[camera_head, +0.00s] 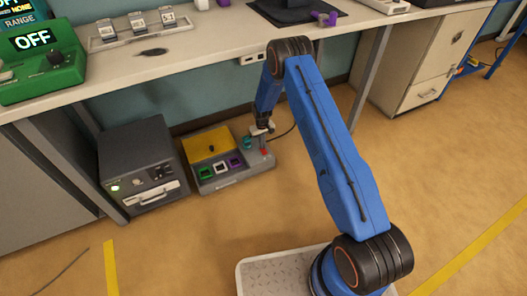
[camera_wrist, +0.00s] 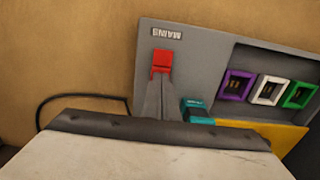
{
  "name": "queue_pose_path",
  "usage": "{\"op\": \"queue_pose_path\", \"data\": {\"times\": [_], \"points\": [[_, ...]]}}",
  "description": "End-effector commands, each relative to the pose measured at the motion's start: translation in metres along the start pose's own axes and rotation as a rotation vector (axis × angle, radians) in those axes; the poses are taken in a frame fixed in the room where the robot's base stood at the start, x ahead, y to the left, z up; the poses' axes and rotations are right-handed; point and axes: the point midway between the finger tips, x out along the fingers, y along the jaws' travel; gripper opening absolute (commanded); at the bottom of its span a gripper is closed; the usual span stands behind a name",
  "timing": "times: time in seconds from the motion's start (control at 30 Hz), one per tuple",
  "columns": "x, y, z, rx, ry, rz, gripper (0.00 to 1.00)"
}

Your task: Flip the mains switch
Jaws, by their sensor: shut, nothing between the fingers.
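A grey control box (camera_head: 230,182) sits on the floor under the bench. Its red mains switch (camera_wrist: 162,58) is in the wrist view, beside an upside-down "MAINS" label (camera_wrist: 167,32). The red switch also shows small in the head view (camera_head: 264,152). My gripper (camera_wrist: 159,80) is shut and empty, with its fingertips right at the near edge of the red switch. I cannot tell if they touch it. In the head view my gripper (camera_head: 267,131) points down over the box's right end. The switch's position is hard to read.
A teal control (camera_wrist: 198,110) is close beside my fingers. Purple (camera_wrist: 237,86), white (camera_wrist: 268,90) and green (camera_wrist: 299,96) sockets and a yellow panel (camera_head: 208,145) are on the box. A dark grey unit (camera_head: 137,160) stands left. The bench edge (camera_head: 180,72) is above; floor is free in front.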

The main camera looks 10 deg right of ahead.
Motion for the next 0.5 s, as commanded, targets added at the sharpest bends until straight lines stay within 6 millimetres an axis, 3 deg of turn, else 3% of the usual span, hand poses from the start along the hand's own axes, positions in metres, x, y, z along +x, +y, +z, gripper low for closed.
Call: {"op": "queue_pose_path", "data": {"times": [0.5], "points": [[0.0064,0.0000,0.0002,0.000,0.000,0.000,0.00]]}}
